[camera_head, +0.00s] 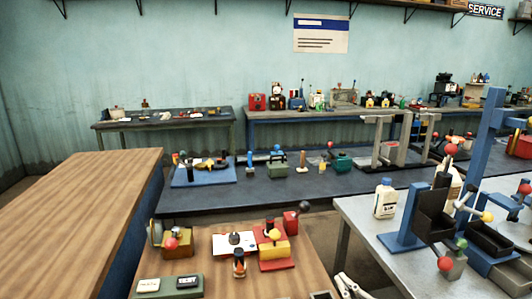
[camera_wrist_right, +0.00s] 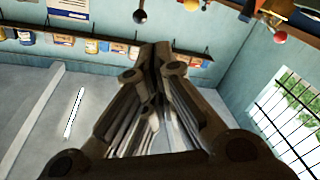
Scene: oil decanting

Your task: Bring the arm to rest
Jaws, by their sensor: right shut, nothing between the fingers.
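My right gripper (camera_head: 346,284) shows at the bottom edge of the head view, between the wooden bench and the grey table, with most of my arm out of the picture. In the right wrist view its dark fingers (camera_wrist_right: 156,52) come together at the tips. It is shut and empty, with nothing seen between the fingers. My left gripper is not in view. A white bottle (camera_head: 385,199) stands upright on the grey table (camera_head: 358,214), apart from the gripper. A blue stand (camera_head: 402,240) with a black tilted holder (camera_head: 434,212) is to its right.
The near wooden bench (camera_head: 215,272) carries several small devices, among them a red and yellow block (camera_head: 275,250). A long dark bench (camera_head: 330,186) with tools runs behind. A bare wooden top (camera_head: 85,215) lies at left. The wrist view faces a wall shelf (camera_wrist_right: 105,38) and a barred window (camera_wrist_right: 292,115).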

